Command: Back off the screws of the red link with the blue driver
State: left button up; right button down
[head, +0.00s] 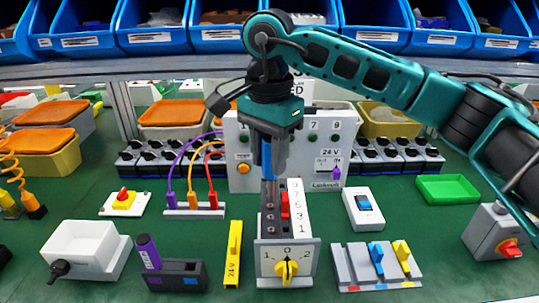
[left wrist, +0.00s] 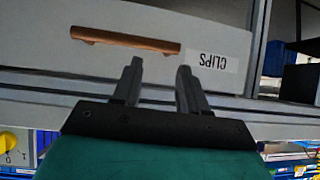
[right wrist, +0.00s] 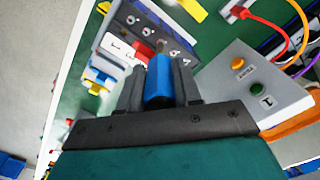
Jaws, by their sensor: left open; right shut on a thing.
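My right gripper (head: 267,168) is shut on the blue driver (head: 267,158) and holds it upright over the rotary switch box (head: 303,222). The driver also shows between the fingers in the right wrist view (right wrist: 158,85). Its tip is over the dark screw column; I cannot tell if it touches a screw. The red link (head: 285,205) sits on the box top, just right of the driver, beside a white strip of numbers. The yellow knob (head: 286,270) is on the front face.
A black holder (head: 178,275) with a purple driver (head: 148,252) stands at left, beside a yellow 24 V bar (head: 233,255). A panel with lamps (head: 245,150) stands close behind. Grey blocks with levers (head: 378,268) are at right. Green mat lies bare between them.

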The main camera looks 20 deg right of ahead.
aim_at(269, 137)
jog(key=shift+r+p, duration=1.5)
jog(key=shift+r, duration=0.95)
jog(key=shift+f, duration=0.1)
